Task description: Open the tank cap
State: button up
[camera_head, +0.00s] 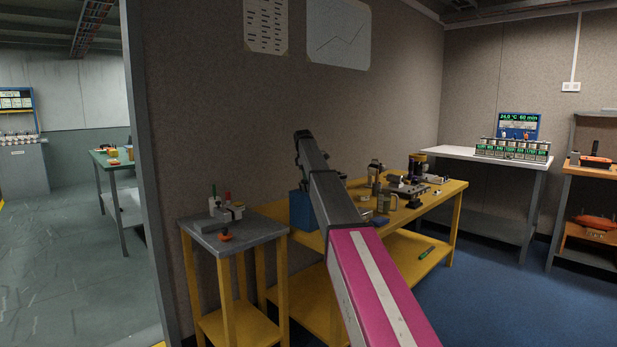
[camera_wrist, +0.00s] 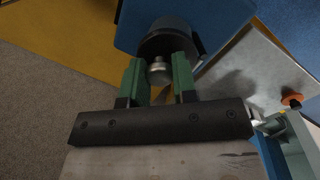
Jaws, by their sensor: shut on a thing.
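The blue tank (camera_head: 301,212) stands at the left end of the yellow workbench, partly hidden behind my arm in the head view. In the wrist view its blue top (camera_wrist: 132,22) carries a dark round cap (camera_wrist: 165,40) with a small silver knob (camera_wrist: 158,72) in front. In the head view the gripper is hidden by my arm.
A small grey-topped stand (camera_head: 236,229) with a device and an orange knob (camera_head: 225,237) is close beside the tank. The yellow workbench (camera_head: 440,195) holds several tools to the right. A wall (camera_head: 220,110) rises behind. Blue floor (camera_head: 480,290) is clear at right.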

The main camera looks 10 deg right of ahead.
aim_at(304, 182)
jog(key=s+a+t+h, duration=0.1)
jog(key=h, duration=0.1)
jog(key=a+r+t+h, duration=0.1)
jog(key=t+h, duration=0.1)
jog(key=shift+s+a, duration=0.1)
jog(key=shift+s, duration=0.3)
jog(key=a+t+h, duration=0.1)
jog(key=h, duration=0.1)
jog(key=s+t+h, duration=0.1)
jog(key=h, duration=0.1)
jog(key=shift+s+a+t, duration=0.1)
jog(key=shift+a+t, duration=0.3)
jog(key=a+f+t+h, duration=0.1)
jog(key=t+h, duration=0.1)
jog(key=h, duration=0.1)
jog(key=s+a+f+t+h, duration=0.1)
jog(key=t+h, duration=0.1)
jog(key=h, duration=0.1)
jog(key=s+a+f+t+h, duration=0.1)
jog(key=t+h, duration=0.1)
jog(key=shift+s+a+h, duration=0.1)
jog(key=shift+h, duration=0.3)
jog(key=shift+t, duration=0.3)
jog(key=o, duration=0.9)
jog(key=v, duration=1)
jog(key=shift+s+a+f, duration=0.2)
jog(key=shift+a+f, duration=0.05)
jog(key=shift+a, duration=0.05)
